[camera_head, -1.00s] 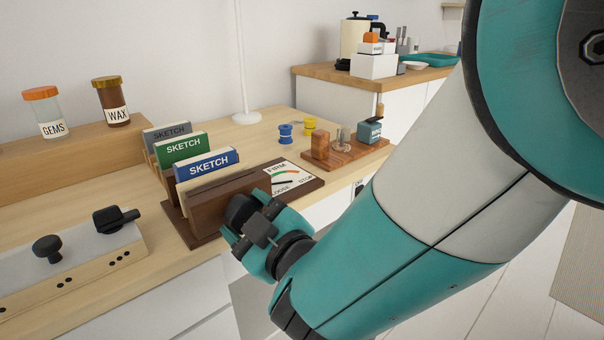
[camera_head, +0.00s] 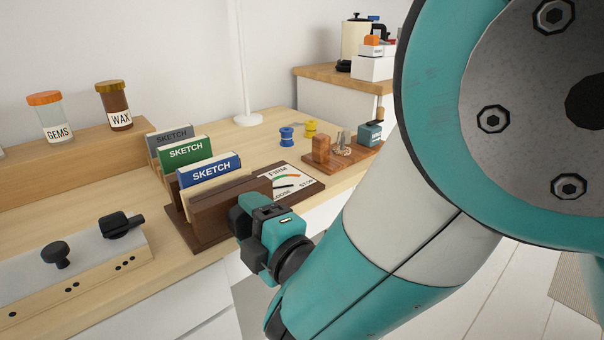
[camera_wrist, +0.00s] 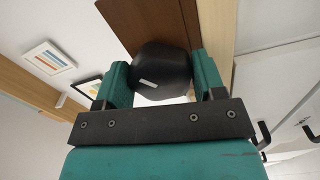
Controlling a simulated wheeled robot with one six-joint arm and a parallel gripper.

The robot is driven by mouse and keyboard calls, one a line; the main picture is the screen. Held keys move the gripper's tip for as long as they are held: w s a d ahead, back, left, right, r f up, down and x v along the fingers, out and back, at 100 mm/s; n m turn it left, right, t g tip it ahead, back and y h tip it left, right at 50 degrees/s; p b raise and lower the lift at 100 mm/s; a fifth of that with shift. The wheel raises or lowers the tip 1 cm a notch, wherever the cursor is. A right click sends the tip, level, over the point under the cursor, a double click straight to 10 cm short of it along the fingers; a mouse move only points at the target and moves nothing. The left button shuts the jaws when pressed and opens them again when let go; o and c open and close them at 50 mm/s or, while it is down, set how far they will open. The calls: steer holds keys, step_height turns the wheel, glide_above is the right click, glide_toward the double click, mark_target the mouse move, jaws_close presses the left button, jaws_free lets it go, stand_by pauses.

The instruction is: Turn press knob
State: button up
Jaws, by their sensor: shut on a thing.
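The wooden press (camera_head: 230,205) stands at the front edge of the desk with sketch pads in it. In the wrist view the black press knob (camera_wrist: 161,70) sits between the two teal fingers of my gripper (camera_wrist: 163,82), which is shut on it. The knob has a short white mark and faces the dark wood of the press. In the head view my gripper (camera_head: 245,215) is at the front of the press and hides the knob. The dial (camera_head: 290,181) on the press base reads FIRM, LOOSE and STOP around a coloured arc, with a dark needle.
A panel with black knobs (camera_head: 56,252) lies at the left. Jars (camera_head: 115,105) stand on a shelf behind. Blue and yellow spools (camera_head: 287,136) and a wooden stand (camera_head: 343,152) are at the back right. My arm covers much of the right side.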

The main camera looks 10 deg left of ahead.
steer(key=shift+n, duration=0.5)
steer(key=o, duration=0.9)
